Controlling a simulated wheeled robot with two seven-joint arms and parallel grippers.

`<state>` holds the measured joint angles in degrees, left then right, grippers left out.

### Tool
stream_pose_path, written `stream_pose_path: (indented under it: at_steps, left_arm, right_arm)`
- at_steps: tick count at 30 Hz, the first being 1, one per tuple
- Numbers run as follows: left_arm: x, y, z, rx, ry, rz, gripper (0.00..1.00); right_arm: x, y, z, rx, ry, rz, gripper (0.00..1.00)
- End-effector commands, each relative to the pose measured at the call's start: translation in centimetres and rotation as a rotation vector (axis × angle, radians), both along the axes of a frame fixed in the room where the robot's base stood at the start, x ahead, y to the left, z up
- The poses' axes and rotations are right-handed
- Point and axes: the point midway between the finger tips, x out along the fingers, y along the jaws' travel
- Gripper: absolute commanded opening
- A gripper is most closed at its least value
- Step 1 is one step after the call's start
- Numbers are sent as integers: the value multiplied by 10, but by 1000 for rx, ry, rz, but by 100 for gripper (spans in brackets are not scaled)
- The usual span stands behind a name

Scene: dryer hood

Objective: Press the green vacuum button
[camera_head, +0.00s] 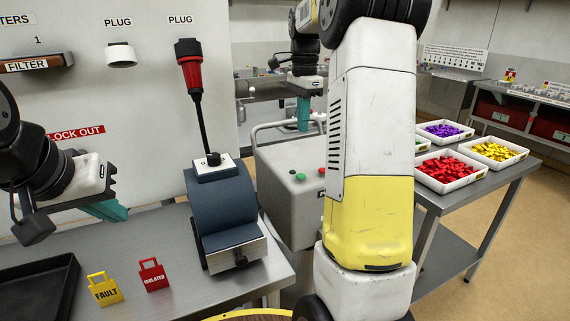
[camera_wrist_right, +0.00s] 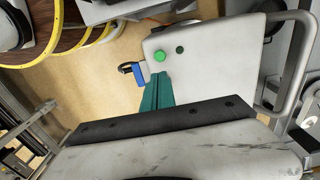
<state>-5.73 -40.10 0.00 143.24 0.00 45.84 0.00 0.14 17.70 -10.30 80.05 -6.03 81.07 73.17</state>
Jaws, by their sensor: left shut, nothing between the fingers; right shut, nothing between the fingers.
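A green button (camera_head: 300,177) sits on top of a grey box (camera_head: 285,205) in the middle of the head view; no label on it is readable. In the right wrist view the bright green button (camera_wrist_right: 159,57) lies just beyond my fingertips. My right gripper (camera_head: 304,126) is shut and empty, its teal fingers pointing down above the box, apart from it in the head view. The shut fingers also show in the right wrist view (camera_wrist_right: 160,76). My left gripper (camera_head: 122,213) is shut and empty over the left bench.
A red button (camera_head: 322,171) is partly beside my right arm. A metal rail (camera_head: 280,125) rises behind the box. A blue hood unit (camera_head: 225,205) stands at its left; trays (camera_head: 449,184) are right.

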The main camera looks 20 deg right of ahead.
Motion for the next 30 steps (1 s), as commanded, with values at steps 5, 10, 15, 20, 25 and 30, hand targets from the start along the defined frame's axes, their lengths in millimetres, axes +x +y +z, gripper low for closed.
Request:
stream_pose_path:
  at_steps: [5, 10, 15, 20, 25, 30]
  left_arm:
    - [0, 0, 0, 0, 0, 0, 0]
    - [0, 0, 0, 0, 0, 0, 0]
    - [0, 0, 0, 0, 0, 0, 0]
    - [0, 0, 0, 0, 0, 0, 0]
    - [0, 0, 0, 0, 0, 0, 0]
    - [0, 0, 0, 0, 0, 0, 0]
  right_arm:
    - [0, 0, -2, 0, 0, 2, 0]
    - [-1, 1, -21, 1, 3, 3, 0]
    - [-1, 1, -56, 2, 3, 3, 0]
    - [-1, 1, -91, 2, 3, 3, 0]
    - [-1, 1, -120, 1, 2, 3, 0]
    - [0, 0, -136, 0, -1, 2, 0]
